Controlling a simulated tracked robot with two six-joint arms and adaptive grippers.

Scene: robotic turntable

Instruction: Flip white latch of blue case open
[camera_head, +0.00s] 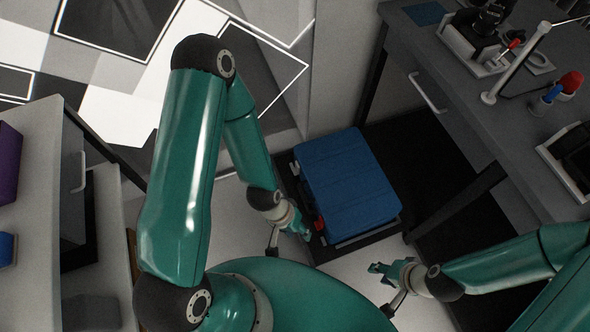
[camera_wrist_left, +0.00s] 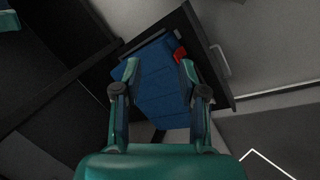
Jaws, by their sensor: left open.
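The blue case (camera_head: 348,185) lies on a dark platform (camera_head: 375,236) low on the floor. A small red part (camera_head: 320,224) shows at its near left corner; it also shows in the left wrist view (camera_wrist_left: 180,54). My left gripper (camera_head: 306,236) is at the case's near left corner, close to the red part. In the left wrist view, its open fingers (camera_wrist_left: 159,72) straddle part of the blue case (camera_wrist_left: 160,98), with nothing seen gripped; contact is unclear. My right gripper (camera_head: 378,273) is to the right, in front of the platform, apart from the case.
A grey desk (camera_head: 455,85) with tools stands at the right, its legs near the case. Grey shelves (camera_head: 35,195) stand at the left. A pale wall (camera_head: 335,70) is behind the case.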

